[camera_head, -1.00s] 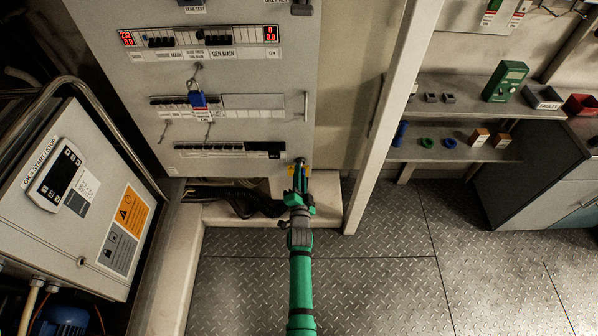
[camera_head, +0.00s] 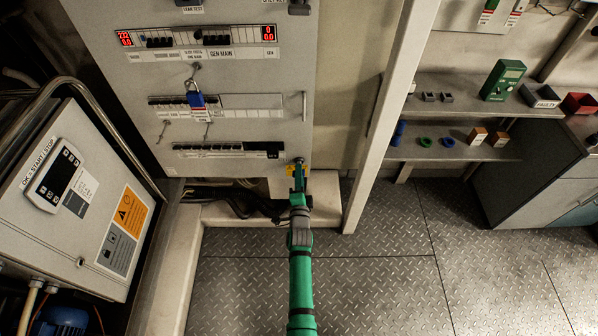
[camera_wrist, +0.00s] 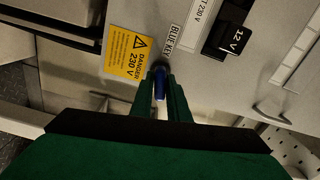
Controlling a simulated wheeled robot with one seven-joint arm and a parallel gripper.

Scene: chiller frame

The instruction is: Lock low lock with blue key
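The blue key (camera_wrist: 160,84) shows in the wrist view between the two green fingers of my gripper (camera_wrist: 160,95), at the panel face beside the label reading BLUE KEY (camera_wrist: 174,42). The fingers look closed in around the key. In the head view my gripper (camera_head: 298,172) is at the lower right corner of the panel (camera_head: 240,100), and the key is hidden there. A padlock with a blue body (camera_head: 196,99) and a red and white tag hangs on the panel's middle breaker row. The low lock cannot be made out for certain.
A yellow danger 230 V label (camera_wrist: 130,53) is next to the key. A grey control box (camera_head: 85,195) stands at the left. A white post (camera_head: 385,120) and shelves (camera_head: 455,148) with small items are at the right. The metal floor (camera_head: 380,270) is clear.

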